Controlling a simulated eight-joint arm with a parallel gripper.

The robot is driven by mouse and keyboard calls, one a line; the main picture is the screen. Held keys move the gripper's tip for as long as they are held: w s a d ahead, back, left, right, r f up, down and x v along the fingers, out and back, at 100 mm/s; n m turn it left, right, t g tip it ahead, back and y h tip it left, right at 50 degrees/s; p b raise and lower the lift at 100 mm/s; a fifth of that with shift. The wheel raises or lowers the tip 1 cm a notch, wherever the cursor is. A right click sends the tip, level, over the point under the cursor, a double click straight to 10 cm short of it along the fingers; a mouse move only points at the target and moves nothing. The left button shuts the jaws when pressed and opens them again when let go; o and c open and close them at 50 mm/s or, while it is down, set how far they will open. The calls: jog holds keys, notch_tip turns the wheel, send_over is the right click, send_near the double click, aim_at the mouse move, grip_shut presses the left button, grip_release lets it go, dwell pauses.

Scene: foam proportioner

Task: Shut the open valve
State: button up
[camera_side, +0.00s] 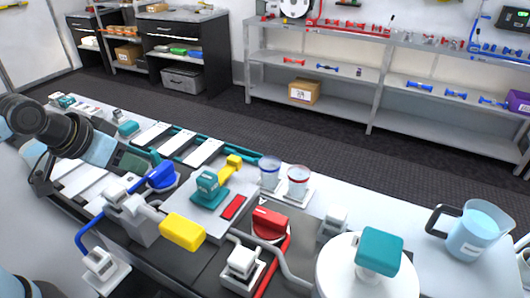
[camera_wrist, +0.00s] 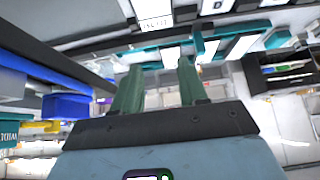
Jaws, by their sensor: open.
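The bench carries several valve-like parts. In the side view these are a blue handle (camera_side: 162,177), a yellow block-shaped handle (camera_side: 182,231), a teal handle (camera_side: 208,184) with a yellow lever (camera_side: 231,166) behind it, and a red knob (camera_side: 269,223). I cannot tell which valve is open. My gripper (camera_wrist: 158,82) is open and empty, its two green fingers apart in the wrist view. In the side view it is at the left, above the bench and close to the blue handle. The wrist view shows a blue part (camera_wrist: 66,107) and a yellow part (camera_wrist: 35,127) to its left.
A teal-topped white tank (camera_side: 365,275) and a clear jug (camera_side: 472,232) stand at the right. Two small cups, one blue-rimmed (camera_side: 270,170) and one red-rimmed (camera_side: 298,180), stand behind the red knob. Blue and red pipes run close to the valves. Shelves (camera_side: 370,85) stand behind.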

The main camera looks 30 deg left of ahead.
notch_tip(320, 180, up, 22)
jog(key=m+g, duration=0.7)
jog(key=m, duration=1.1)
send_over(270, 215)
notch_tip(270, 215, down, 2)
jog(key=shift+f, duration=8)
grip_shut()
